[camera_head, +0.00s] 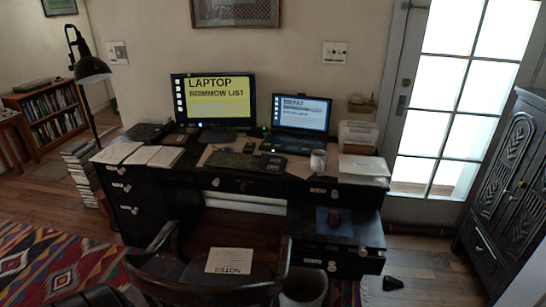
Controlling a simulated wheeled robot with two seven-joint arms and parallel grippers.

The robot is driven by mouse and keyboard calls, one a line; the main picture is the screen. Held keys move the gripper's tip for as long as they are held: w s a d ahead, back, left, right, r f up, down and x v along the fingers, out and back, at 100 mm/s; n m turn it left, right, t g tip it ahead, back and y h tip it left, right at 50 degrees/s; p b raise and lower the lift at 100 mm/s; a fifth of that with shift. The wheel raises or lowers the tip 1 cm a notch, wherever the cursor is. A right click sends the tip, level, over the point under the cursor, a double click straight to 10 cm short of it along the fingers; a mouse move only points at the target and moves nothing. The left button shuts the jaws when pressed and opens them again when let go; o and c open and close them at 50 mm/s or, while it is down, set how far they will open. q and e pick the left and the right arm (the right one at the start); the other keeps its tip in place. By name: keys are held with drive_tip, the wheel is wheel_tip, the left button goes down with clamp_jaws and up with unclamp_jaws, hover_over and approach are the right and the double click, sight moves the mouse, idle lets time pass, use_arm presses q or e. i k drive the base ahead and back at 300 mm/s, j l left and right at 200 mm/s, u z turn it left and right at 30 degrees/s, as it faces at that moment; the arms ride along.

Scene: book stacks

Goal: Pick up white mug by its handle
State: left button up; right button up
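A small whitish mug (318,161) stands upright on the dark desk (150,185), right of the middle and in front of the laptop (300,118). It is too small here to tell which way its handle points. Neither of my grippers can be made out in the head view, and nothing is touching the mug.
A wooden chair (168,238) with a notes sheet (230,261) stands before the desk. A monitor (213,98), keyboard (232,160), papers (364,168) and a printer-like box (358,137) crowd the desktop. A bin (304,287) stands below. A dark cabinet (510,190) is at right.

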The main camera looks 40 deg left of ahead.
sight(320, 163)
drive_tip(key=i+l+u, duration=0.1)
drive_tip(key=u, duration=0.35)
drive_tip(key=i+l+u, duration=0.2)
drive_tip(key=u, duration=0.3)
drive_tip(key=i+l+u, duration=0.2)
drive_tip(key=u, duration=0.25)
drive_tip(key=i+l+u, duration=0.1)
drive_tip(key=l+u, duration=0.35)
